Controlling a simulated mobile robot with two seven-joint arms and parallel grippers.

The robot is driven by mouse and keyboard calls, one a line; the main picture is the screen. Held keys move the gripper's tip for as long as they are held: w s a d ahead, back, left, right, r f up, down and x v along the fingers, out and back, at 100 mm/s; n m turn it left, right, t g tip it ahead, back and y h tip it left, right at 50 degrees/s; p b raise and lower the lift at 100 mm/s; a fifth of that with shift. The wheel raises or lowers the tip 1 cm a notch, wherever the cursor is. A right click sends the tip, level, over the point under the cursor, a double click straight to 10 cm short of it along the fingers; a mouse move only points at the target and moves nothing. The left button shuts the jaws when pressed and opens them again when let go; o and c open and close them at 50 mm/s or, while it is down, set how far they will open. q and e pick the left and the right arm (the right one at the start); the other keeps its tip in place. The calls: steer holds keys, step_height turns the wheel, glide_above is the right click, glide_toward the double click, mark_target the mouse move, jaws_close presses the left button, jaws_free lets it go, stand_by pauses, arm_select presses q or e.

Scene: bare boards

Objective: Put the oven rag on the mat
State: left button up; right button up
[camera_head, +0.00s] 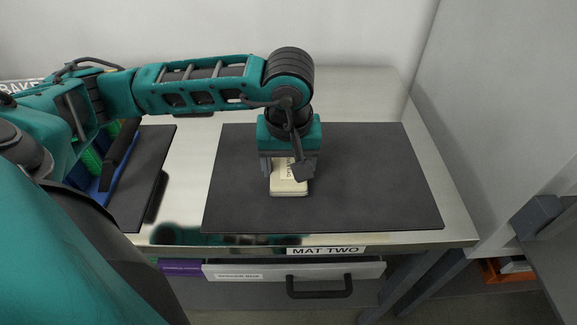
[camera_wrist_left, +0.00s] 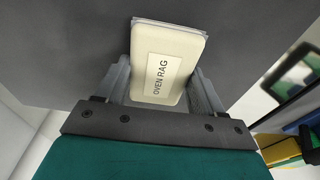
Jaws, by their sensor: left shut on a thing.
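The oven rag is a cream, flat block with a white label reading OVEN RAG (camera_wrist_left: 165,60); it also shows in the head view (camera_head: 288,187). My left gripper (camera_head: 288,172) is shut on it, with one finger on each side in the left wrist view (camera_wrist_left: 160,88). The rag is over the middle of the dark grey mat (camera_head: 375,180), whose table edge carries the label MAT TWO. I cannot tell whether the rag touches the mat. My right gripper is not in view.
A second dark mat (camera_head: 150,165) lies at the left, with a blue and green container (camera_head: 95,160) by it, partly behind my arm. A partly open drawer (camera_head: 345,270) with a black handle is below the table's front edge. A grey wall stands at the right.

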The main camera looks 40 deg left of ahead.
mark_target(289, 175)
arm_select(q)
steer(key=shift+f, duration=0.4)
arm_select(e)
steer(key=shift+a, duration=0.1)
arm_select(q)
steer(key=shift+f+b, duration=0.2)
steer(key=shift+b, duration=0.1)
steer(key=o, duration=1)
steer(key=shift+r, duration=0.1)
steer(key=shift+r+p, duration=0.15)
steer(key=shift+p, duration=0.2)
steer(key=shift+r, duration=0.35)
step_height(289, 175, up, 11)
steer(key=s+d+p, duration=0.1)
steer(key=shift+s, duration=0.2)
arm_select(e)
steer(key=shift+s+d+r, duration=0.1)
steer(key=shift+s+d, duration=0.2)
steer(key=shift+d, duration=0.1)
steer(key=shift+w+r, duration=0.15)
